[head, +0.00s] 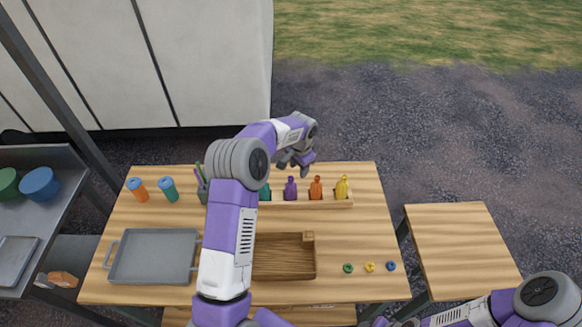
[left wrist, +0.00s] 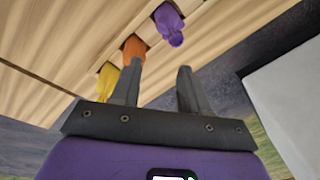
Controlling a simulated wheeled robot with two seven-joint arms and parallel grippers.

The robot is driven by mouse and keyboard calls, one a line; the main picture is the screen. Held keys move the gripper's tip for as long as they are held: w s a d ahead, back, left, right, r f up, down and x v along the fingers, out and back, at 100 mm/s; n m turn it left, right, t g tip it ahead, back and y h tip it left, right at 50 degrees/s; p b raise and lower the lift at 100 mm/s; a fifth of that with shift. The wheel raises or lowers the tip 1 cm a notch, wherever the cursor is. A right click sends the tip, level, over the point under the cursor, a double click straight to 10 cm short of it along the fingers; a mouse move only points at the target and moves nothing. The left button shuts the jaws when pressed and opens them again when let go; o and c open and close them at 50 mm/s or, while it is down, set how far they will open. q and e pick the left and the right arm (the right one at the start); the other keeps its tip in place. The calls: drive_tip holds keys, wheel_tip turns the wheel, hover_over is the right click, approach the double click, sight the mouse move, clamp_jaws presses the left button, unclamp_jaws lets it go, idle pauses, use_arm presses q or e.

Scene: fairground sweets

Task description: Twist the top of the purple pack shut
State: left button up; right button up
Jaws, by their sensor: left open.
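The purple pack (head: 290,190) stands in a wooden rack (head: 334,203) at the back of the table, between a teal pack (head: 265,192) and an orange pack (head: 316,188). A yellow pack (head: 342,188) is at the rack's right end. My left gripper (head: 296,166) is open and empty, above and behind the rack. In the left wrist view the purple pack (left wrist: 169,24) is beyond the open fingers and apart from them. Its narrow top shows there; I cannot tell whether it is twisted. My right arm enters at the bottom right; its fingers are out of frame.
A grey tray (head: 153,257) and a brown wooden box (head: 284,258) lie in front of the rack. Small coloured rings (head: 369,267) lie front right. Two cups (head: 168,189) and a holder with sticks (head: 203,190) stand back left. The table's right part is mostly clear.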

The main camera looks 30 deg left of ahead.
sight(291, 179)
use_arm(q)
drive_tip(key=f+n+b, duration=0.1)
drive_tip(key=n, duration=0.2)
drive_tip(key=a+f+n+t+b, duration=0.1)
drive_tip(key=f+n, duration=0.1)
drive_tip(key=n, duration=0.2)
drive_tip(key=s+a+f+n+y+b, duration=0.1)
drive_tip(key=f+n, duration=0.1)
drive_tip(key=n, duration=0.1)
drive_tip(key=shift+s+a+n, duration=0.1)
drive_tip(key=shift+a+n, duration=0.15)
drive_tip(key=shift+n, duration=0.05)
drive_tip(key=shift+b+x, duration=0.95)
drive_tip(key=shift+x, duration=0.1)
drive_tip(key=shift+t, duration=0.3)
drive_tip(key=c, duration=0.7)
